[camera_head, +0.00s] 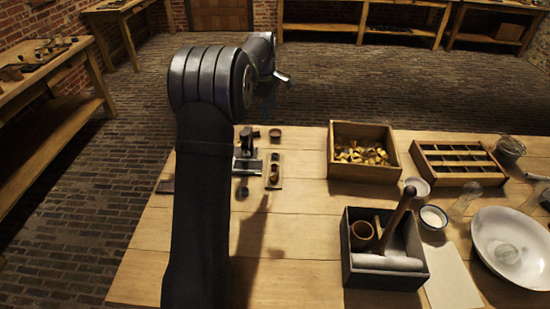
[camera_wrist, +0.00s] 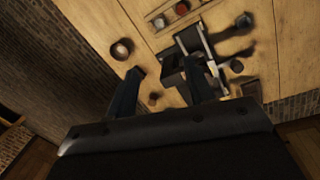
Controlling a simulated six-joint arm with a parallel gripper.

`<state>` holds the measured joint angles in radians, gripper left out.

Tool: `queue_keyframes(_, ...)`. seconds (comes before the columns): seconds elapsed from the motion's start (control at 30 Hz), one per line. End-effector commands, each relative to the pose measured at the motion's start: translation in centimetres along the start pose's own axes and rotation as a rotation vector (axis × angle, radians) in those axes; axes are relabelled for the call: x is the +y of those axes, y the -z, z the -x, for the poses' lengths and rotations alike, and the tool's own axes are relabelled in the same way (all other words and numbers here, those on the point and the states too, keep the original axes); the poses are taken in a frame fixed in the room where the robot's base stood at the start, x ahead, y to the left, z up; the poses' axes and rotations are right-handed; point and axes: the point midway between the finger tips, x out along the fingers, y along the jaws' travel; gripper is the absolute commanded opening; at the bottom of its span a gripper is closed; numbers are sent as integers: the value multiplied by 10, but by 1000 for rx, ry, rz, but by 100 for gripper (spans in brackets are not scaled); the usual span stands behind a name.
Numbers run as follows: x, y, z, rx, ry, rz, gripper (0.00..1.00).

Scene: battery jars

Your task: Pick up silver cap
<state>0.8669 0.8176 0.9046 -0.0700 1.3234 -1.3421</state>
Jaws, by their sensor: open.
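My gripper (camera_wrist: 163,68) is open, with its two dark fingers apart and nothing held between their tips. In the wrist view it hangs above the table beside a dark metal fixture (camera_wrist: 192,45). A narrow tray (camera_wrist: 200,3) with small round pieces lies beyond the fingers. A pale round piece (camera_wrist: 160,22) at its end may be the silver cap, but I cannot tell for sure. A small dark round piece (camera_wrist: 155,97) shows between the fingers. In the head view the fixture (camera_head: 247,163) and tray (camera_head: 274,183) stand right of my arm.
A small brown cup (camera_wrist: 122,48) stands near the left finger. A wooden box of brass pieces (camera_head: 362,175), a divided box (camera_head: 425,152), a dark caddy (camera_head: 380,280) and a white bowl (camera_head: 510,245) fill the right side. The table's front left is mostly clear.

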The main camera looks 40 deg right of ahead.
Motion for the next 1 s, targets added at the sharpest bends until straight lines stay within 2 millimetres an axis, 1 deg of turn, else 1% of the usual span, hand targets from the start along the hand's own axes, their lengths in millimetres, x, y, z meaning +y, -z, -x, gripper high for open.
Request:
queue_keyframes(0.03,5,-2,-8,5,17,75,48)
queue_keyframes(0.2,17,-8,-28,37,64,330,48)
queue_keyframes(0.3,22,-10,-36,56,80,442,48)
queue_keyframes(0.4,25,-11,-40,68,88,515,48)
queue_keyframes(0.53,25,-12,-47,75,94,556,48)
queue_keyframes(0.63,23,-11,-61,76,97,560,48)
queue_keyframes(1.0,14,-7,-139,75,96,558,48)
